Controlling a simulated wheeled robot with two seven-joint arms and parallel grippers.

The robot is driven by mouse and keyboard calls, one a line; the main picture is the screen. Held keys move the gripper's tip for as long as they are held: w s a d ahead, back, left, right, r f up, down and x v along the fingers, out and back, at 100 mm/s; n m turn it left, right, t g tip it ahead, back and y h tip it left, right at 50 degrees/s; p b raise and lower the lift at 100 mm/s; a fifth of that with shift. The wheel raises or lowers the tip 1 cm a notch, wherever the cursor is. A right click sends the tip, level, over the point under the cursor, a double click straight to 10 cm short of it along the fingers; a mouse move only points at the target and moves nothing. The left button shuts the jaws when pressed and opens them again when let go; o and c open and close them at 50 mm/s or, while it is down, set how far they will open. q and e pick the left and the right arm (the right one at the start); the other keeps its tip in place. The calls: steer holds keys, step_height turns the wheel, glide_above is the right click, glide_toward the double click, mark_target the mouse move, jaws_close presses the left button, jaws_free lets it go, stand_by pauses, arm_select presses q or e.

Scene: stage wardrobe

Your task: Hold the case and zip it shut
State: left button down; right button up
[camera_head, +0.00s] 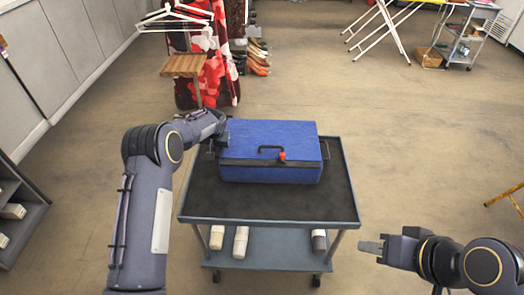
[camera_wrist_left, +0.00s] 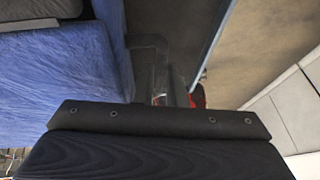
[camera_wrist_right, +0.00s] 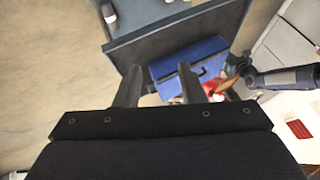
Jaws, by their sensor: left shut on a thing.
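The blue case (camera_head: 268,135) lies on the black top of a trolley, its lid down. A dark band runs along its front below a black handle (camera_head: 270,149). A red zip tab (camera_head: 282,157) sits on this band, right of the middle. How far the zip is closed cannot be told. My left gripper (camera_head: 215,147) is at the case's left end, shut on the side handle there, which it mostly hides. The case's blue side also fills the left of the left wrist view (camera_wrist_left: 70,85). My right gripper (camera_head: 369,246) is open and empty, right of the trolley, apart from the case.
A wooden stand (camera_head: 184,65) and a clothes rack with red garments are behind at left.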

steer(key=w+a+f+n+t, duration=0.1)
steer(key=w+a+f+t, duration=0.2)
steer(key=w, duration=1)
steer(key=w+a+f+n+t, duration=0.1)
steer(key=w+a+f+t, duration=0.15)
steer(key=w, duration=0.95)
steer(key=t, duration=0.3)
glide_toward(283, 157)
steer(key=d+r, duration=0.3)
steer(key=s+a+f+n+t+h, duration=0.1)
steer(key=a+f+t, duration=0.25)
steer(key=f, duration=0.25)
steer(key=w, duration=0.3)
steer(key=w+a, duration=0.1)
steer(key=w, duration=0.3)
steer(key=w+a, duration=0.1)
steer(key=w, duration=0.3)
steer(key=shift+w+r, duration=0.1)
steer(key=shift+w, duration=0.05)
steer(key=shift+c, duration=0.5)
jaws_close()
